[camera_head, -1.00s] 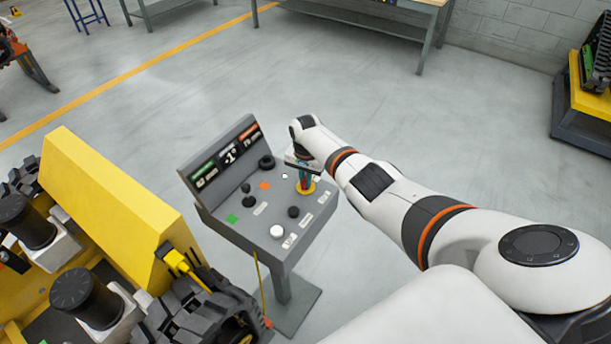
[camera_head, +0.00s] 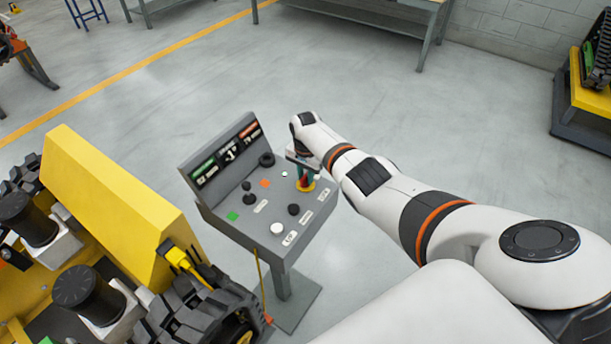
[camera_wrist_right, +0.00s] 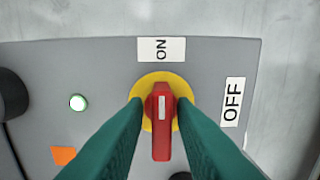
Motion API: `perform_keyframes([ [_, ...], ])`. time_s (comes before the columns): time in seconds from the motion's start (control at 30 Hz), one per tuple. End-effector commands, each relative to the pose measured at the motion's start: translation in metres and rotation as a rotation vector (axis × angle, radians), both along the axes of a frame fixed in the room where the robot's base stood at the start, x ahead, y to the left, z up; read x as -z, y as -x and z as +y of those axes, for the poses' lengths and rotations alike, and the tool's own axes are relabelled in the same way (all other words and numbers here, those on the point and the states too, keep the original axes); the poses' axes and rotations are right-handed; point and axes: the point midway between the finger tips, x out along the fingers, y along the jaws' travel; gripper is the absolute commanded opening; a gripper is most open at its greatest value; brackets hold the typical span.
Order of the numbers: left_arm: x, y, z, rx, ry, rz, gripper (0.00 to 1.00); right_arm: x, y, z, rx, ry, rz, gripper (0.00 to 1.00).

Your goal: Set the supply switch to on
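The supply switch is a red handle (camera_wrist_right: 162,140) on a yellow round plate (camera_wrist_right: 150,82); it also shows at the panel's right edge in the head view (camera_head: 306,184). In the right wrist view the handle lies upright in the picture, its white-marked end toward the ON label (camera_wrist_right: 161,49). The OFF label (camera_wrist_right: 232,101) is to its right. My right gripper (camera_wrist_right: 161,108) has its green fingers on either side of the handle, with narrow yellow gaps showing, so it looks open around it. My left gripper is out of view.
The grey control panel (camera_head: 253,246) carries black knobs, a white button (camera_head: 277,230) and an orange square (camera_wrist_right: 63,155). A round lamp (camera_wrist_right: 78,102) glows pale green-white. A yellow machine (camera_head: 110,205) stands left of the panel. Floor behind the panel is clear.

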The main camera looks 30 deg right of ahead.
Motion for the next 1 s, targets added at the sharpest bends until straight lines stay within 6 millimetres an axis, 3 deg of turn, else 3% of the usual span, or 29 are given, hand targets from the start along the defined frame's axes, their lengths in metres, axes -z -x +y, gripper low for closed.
perform_keyframes([
  [0.3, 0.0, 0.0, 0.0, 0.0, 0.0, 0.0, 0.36, 0.001, 0.001, 0.001, -0.001, -0.003, 0.004, 0.33],
  [0.47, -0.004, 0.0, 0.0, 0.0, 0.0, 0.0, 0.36, -0.008, 0.001, 0.001, -0.002, -0.003, 0.002, 0.33],
  [0.7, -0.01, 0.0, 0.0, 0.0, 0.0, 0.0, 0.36, -0.049, 0.001, 0.001, -0.002, -0.002, 0.0, 0.33],
  [1.0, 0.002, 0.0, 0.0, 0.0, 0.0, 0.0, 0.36, -0.102, 0.0, 0.0, -0.001, -0.001, -0.001, 0.33],
])
